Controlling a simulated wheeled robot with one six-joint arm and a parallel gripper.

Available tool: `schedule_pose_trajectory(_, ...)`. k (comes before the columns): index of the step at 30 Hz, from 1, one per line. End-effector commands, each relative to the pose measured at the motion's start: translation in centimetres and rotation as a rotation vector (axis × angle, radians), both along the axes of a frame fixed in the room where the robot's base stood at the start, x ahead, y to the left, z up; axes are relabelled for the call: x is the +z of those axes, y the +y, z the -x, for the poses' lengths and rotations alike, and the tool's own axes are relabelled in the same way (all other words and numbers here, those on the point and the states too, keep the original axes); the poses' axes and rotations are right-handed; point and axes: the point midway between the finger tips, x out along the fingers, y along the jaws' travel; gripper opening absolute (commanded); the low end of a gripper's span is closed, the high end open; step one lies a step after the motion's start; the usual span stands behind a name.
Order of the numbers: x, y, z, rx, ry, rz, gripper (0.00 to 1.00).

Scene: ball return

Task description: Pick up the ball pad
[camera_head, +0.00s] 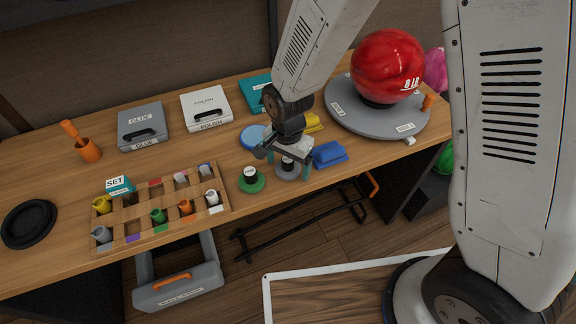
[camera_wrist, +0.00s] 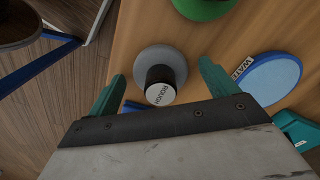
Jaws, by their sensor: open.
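A round grey pad (camera_wrist: 142,62) with a black knob and a white top label reading "ROUGH" stands on the wooden bench. It also shows in the head view (camera_head: 287,173), partly hidden by my gripper (camera_head: 289,166). My gripper is open, with its teal fingers (camera_wrist: 162,72) on either side of the knob in the wrist view. No label reading "ball pad" is legible.
A red ball (camera_head: 388,66) rests on a grey round stand (camera_head: 350,115) at the right. A blue disc (camera_head: 253,136) and blue block (camera_head: 329,154) lie close to my gripper. A wooden sorting tray (camera_head: 222,200) is at the left. The bench's front edge is near.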

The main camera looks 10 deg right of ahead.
Motion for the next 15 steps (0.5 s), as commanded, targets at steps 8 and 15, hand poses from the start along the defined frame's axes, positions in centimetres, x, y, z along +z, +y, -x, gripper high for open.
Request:
schedule_pose_trajectory(8, -0.06, 0.01, 0.01, 0.001, 0.000, 0.000, 0.69)
schedule_pose_trajectory(15, -0.04, 0.01, 0.01, 0.001, 0.000, 0.000, 0.38)
